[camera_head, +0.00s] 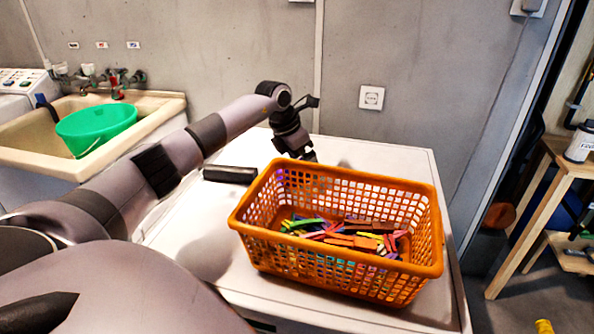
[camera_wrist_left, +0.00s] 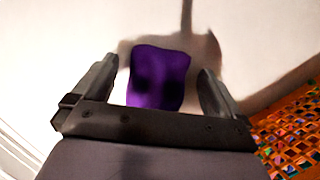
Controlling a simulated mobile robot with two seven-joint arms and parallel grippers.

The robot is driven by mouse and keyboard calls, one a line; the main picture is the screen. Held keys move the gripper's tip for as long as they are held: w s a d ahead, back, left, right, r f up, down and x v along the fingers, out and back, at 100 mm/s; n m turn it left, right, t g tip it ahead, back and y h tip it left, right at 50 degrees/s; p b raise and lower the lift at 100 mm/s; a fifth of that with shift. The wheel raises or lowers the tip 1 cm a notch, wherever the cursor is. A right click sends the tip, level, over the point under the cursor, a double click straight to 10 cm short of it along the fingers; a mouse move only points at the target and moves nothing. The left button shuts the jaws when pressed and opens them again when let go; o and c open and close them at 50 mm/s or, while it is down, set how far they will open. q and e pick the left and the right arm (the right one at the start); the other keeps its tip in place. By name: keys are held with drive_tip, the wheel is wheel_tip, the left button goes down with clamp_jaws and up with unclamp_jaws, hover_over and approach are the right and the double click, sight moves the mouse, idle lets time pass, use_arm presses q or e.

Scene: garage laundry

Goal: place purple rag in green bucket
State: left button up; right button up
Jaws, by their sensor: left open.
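The purple rag (camera_wrist_left: 158,78) lies on the white surface in the left wrist view, between and just beyond my open left fingers. It does not show in the head view, where the orange basket and my arm block that spot. My left gripper (camera_wrist_left: 155,85) is open and empty above the rag; in the head view the gripper (camera_head: 305,155) points down behind the basket's back left corner. The green bucket (camera_head: 97,128) sits tilted in the beige sink at the left. My right gripper is not in view.
An orange basket (camera_head: 340,270) of colourful clothespins stands on the white top (camera_head: 415,165), close to my left gripper. It also edges into the left wrist view (camera_wrist_left: 285,140). A dark block-like object (camera_head: 230,174) lies left of the basket. The sink (camera_head: 150,105) has taps at its back.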

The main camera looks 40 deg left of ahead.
use_arm(q)
drive_tip(key=shift+f, duration=0.2)
drive_tip(key=c, duration=1.1)
drive_tip(key=shift+o, duration=0.2)
drive_tip(key=shift+w+r, duration=0.1)
